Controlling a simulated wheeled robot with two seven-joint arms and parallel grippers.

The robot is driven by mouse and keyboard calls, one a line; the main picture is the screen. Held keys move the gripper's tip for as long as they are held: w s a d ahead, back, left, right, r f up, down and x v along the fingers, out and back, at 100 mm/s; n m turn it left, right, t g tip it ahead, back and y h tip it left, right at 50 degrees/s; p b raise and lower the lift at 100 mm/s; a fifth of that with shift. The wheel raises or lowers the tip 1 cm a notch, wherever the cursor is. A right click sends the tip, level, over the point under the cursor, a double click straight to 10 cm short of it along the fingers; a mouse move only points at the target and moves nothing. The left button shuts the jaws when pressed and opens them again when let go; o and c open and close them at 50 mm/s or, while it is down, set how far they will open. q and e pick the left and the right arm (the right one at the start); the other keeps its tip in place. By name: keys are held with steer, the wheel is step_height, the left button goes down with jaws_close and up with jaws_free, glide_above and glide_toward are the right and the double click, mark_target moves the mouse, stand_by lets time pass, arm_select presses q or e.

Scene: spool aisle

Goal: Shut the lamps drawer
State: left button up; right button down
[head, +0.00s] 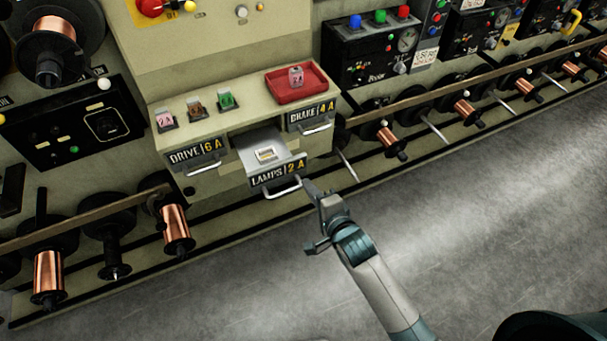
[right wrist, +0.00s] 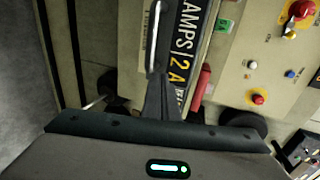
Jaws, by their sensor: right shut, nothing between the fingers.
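The lamps drawer (head: 279,172), labelled LAMPS 2 A, stands pulled out from the middle of the cream cabinet, with a small pale item (head: 265,154) lying inside. Its metal handle (head: 283,189) runs across the front, and its front also shows in the right wrist view (right wrist: 184,45). My right gripper (head: 308,184) is shut and empty. Its fingertips are at the right end of the drawer front, close to the handle; I cannot tell whether they touch. My left gripper is not in view.
The DRIVE drawer (head: 197,156) and BRAKE drawer (head: 311,116) sit on either side, both closed. A red tray (head: 296,83) and several small coloured blocks stand on the cabinet top. Copper spools line the wall. The grey floor (head: 230,270) in front is clear.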

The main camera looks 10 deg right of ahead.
mark_target(279, 143)
steer(key=shift+w+a+r+p, duration=0.1)
steer(key=shift+w+a+p, duration=0.15)
steer(key=shift+w, duration=0.35)
steer(key=shift+w+a+r+p, duration=0.1)
steer(key=shift+w+p, duration=0.1)
steer(key=shift+w, duration=0.4)
steer(key=shift+w+a+f, duration=0.2)
steer(key=shift+w+a, duration=0.05)
steer(key=shift+w, duration=0.4)
steer(key=shift+w, duration=0.1)
steer(key=w+a+b, duration=0.1)
steer(key=w+b, duration=0.1)
steer(key=w, duration=0.3)
steer(key=w+a+b, duration=0.1)
steer(key=w+a, duration=0.1)
steer(key=w, duration=0.4)
steer(key=w+a+b, duration=0.2)
steer(key=w, duration=0.3)
steer(key=shift+w+a+f+b, duration=0.1)
steer(key=shift+w+a+b, duration=0.1)
steer(key=shift+b, duration=0.1)
steer(key=shift+w+a, duration=0.1)
steer(key=shift+w, duration=0.15)
steer(key=shift+r, duration=0.4)
